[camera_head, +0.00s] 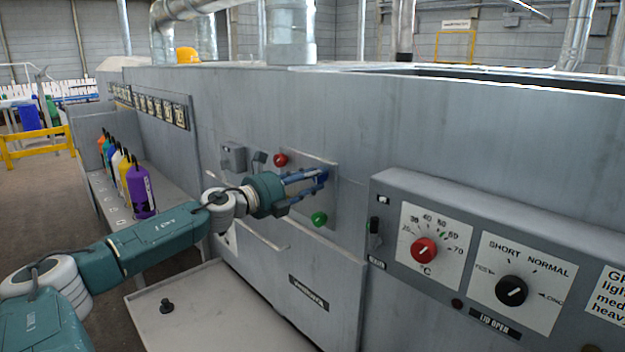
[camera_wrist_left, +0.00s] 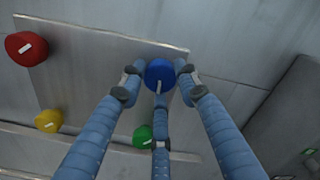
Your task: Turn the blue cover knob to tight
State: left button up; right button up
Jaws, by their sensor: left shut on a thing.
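The blue cover knob (camera_wrist_left: 160,73) sits on a grey plate on the machine's front and has a white pointer mark directed down in the left wrist view. My left gripper (camera_wrist_left: 158,85) has its blue fingers around this knob, two at its sides and one below. In the head view my left gripper (camera_head: 318,178) reaches the plate from the left, and the blue knob (camera_head: 323,174) shows only partly behind the fingers. My right gripper is in neither view.
Red (camera_wrist_left: 26,48), yellow (camera_wrist_left: 49,121) and green (camera_wrist_left: 143,136) knobs share the panel area. A control box (camera_head: 470,215) with red and black dials juts out at right. Several coloured bottles (camera_head: 140,192) stand on a ledge at left. A grey surface (camera_head: 215,310) lies below.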

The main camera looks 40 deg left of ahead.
pick_arm(q)
jog(key=o, duration=1.1)
jog(key=shift+o, duration=0.2)
jog(key=shift+s+f, duration=0.15)
jog(key=shift+s+f, duration=0.1)
jog(key=shift+s, duration=0.4)
jog(key=s, duration=0.6)
jog(key=shift+a+r, duration=0.2)
jog(key=shift+a, duration=0.1)
jog(key=shift+s, duration=0.1)
